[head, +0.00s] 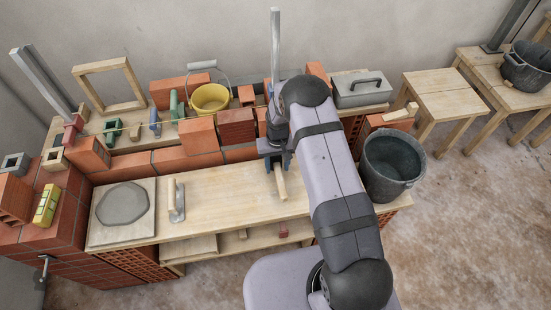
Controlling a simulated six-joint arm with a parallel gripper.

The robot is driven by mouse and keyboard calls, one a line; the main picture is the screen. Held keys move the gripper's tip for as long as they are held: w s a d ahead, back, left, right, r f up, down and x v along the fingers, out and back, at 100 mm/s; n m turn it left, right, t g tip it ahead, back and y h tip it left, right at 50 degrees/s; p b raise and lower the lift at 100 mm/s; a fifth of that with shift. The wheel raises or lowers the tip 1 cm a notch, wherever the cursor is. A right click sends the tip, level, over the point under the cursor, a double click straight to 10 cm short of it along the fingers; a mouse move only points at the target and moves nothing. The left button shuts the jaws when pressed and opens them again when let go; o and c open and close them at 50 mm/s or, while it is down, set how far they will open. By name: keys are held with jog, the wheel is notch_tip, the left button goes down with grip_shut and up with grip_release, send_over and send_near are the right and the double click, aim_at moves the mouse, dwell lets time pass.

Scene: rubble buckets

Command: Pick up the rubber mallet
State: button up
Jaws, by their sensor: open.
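My gripper (274,163) is open and points down over the middle of the wooden workbench top. A pale wooden handle (281,183), apparently that of the rubber mallet, sticks out below it toward the front of the bench. The mallet's head is hidden by my gripper or merges with its dark parts. I cannot tell whether the jaws are around the handle or just above it.
A trowel (176,201) and a grey octagonal slab (122,204) lie on the left. Bricks (237,126) and a yellow bucket (209,99) stand behind. A dark bucket (391,165) stands right of my arm. The bench top (225,200) between trowel and handle is clear.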

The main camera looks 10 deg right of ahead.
aim_at(277, 165)
jog(key=shift+f, duration=0.35)
grip_shut()
jog(key=shift+r, duration=0.2)
notch_tip(277, 165, up, 10)
jog(key=shift+f+b, duration=0.15)
jog(key=shift+b, duration=0.7)
